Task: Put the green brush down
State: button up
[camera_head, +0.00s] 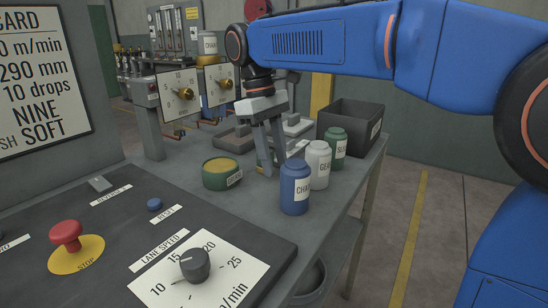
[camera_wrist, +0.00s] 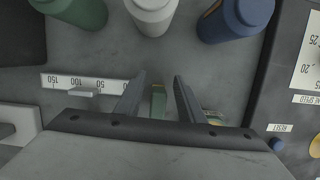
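My gripper (camera_head: 268,168) points down, low over the grey bench between the round tin and the jars. In the wrist view its two fingers (camera_wrist: 158,84) stand apart. A narrow green piece, seemingly the green brush (camera_wrist: 158,101), shows between them, with a visible gap on each side. It appears to be at the bench top; its lower part is hidden by the gripper body. In the head view the fingers mostly cover it, and I cannot make out its full shape.
Blue (camera_head: 295,188), white (camera_head: 318,165) and green (camera_head: 336,147) jars stand close right of my gripper. A green round tin (camera_head: 221,174) is on its left. A dark box (camera_head: 350,122) stands behind the jars. The control panel (camera_head: 120,225) fills the front left.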

jog(key=v, duration=1.2)
jog(key=shift+r, duration=0.1)
